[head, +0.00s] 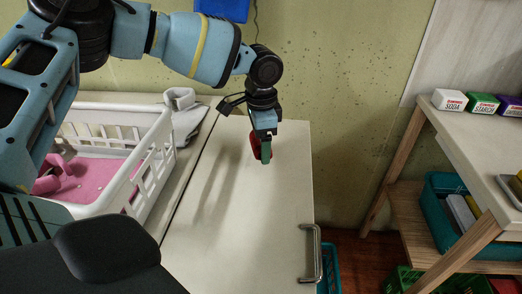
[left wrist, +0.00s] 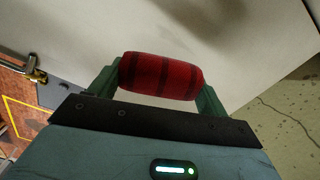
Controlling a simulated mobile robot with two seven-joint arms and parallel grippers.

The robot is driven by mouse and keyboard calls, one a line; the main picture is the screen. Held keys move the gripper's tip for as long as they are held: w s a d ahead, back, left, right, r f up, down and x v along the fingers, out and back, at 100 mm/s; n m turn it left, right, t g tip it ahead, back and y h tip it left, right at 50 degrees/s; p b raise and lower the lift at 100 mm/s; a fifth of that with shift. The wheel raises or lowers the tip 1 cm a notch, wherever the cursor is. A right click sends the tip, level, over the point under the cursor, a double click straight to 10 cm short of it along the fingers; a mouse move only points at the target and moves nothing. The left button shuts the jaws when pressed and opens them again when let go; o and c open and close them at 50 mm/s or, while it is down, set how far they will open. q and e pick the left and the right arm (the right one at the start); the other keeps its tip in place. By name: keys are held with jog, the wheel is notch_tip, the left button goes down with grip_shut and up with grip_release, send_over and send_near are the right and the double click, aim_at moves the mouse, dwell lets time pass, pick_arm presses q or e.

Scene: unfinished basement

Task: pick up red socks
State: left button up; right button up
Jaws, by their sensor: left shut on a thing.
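The red socks (left wrist: 160,76) are a rolled red bundle with darker stripes, held crosswise between the green fingers of my left gripper in the left wrist view. In the head view, the red socks (head: 254,144) show as a small red patch beside the green fingers of my left gripper (head: 264,150). The gripper is shut on them, over the far part of a white cabinet top (head: 240,215). The fingers hide part of the socks in the head view. My right gripper is not in view.
A white basket (head: 150,165) with pink contents stands left of the cabinet top, with a grey-white folded item (head: 182,110) behind. A shelf (head: 470,145) at right holds small boxes (head: 482,103) and a teal bin (head: 450,208). The cabinet top is otherwise clear.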

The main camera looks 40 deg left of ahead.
pick_arm(q)
jog(key=s+d, duration=0.2)
jog(key=s, duration=0.2)
jog(key=s+d+r, duration=0.1)
jog(key=s+d, duration=0.2)
jog(key=s, duration=0.2)
jog(key=s+d, duration=0.2)
jog(key=s, duration=0.3)
jog(key=shift+d+r, duration=0.15)
jog(key=shift+d, duration=0.2)
jog(key=shift+s+d, duration=0.1)
